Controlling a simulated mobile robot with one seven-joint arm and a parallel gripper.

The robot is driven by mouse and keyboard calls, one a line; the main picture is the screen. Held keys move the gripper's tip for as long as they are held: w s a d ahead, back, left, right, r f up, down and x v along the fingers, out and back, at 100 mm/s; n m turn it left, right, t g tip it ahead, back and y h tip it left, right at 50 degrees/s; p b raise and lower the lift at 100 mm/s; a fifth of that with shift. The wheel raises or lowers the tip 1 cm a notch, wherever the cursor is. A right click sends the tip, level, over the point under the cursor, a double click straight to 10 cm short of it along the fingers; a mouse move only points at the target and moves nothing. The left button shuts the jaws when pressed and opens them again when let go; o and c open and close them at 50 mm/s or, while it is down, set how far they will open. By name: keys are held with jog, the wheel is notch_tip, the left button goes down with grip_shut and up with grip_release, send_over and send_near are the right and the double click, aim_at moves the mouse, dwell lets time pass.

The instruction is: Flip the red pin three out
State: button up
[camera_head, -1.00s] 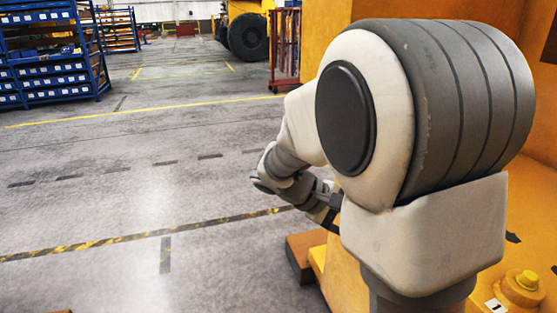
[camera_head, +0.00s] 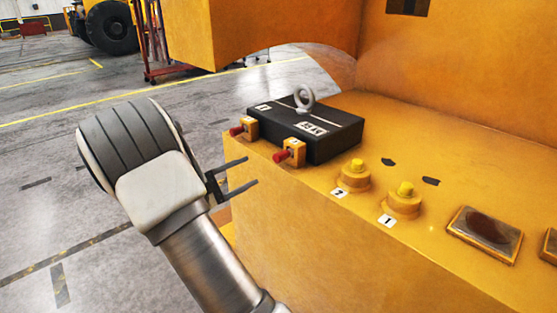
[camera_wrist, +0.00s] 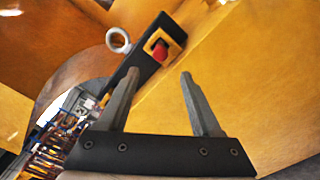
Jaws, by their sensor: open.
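Two red pins stick out of small yellow brackets at the front of a black block (camera_head: 335,135) on the yellow machine deck. One red pin (camera_head: 236,131) is at the left corner, the other red pin (camera_head: 283,156) is nearer the middle. Their bracket labels are too small to read, so I cannot tell which is three. My gripper (camera_head: 252,172) is open and empty, left of and below the nearer pin, apart from it. In the wrist view one red pin (camera_wrist: 160,52) in its yellow bracket shows beyond and between the open fingertips (camera_wrist: 161,73).
A pale lifting eye (camera_head: 304,98) stands on the block. Two yellow capped posts, labelled 2 (camera_head: 353,175) and 1 (camera_head: 403,200), stand right of it on the deck. A rusty plate (camera_head: 484,232) lies farther right. A tall yellow wall rises behind. Open floor lies left.

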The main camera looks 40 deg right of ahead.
aim_at(275, 159)
jog(key=d, duration=0.8)
jog(key=w+d+b, duration=0.1)
jog(key=d, duration=0.3)
jog(key=shift+d, duration=0.1)
grip_shut()
dwell(1.0)
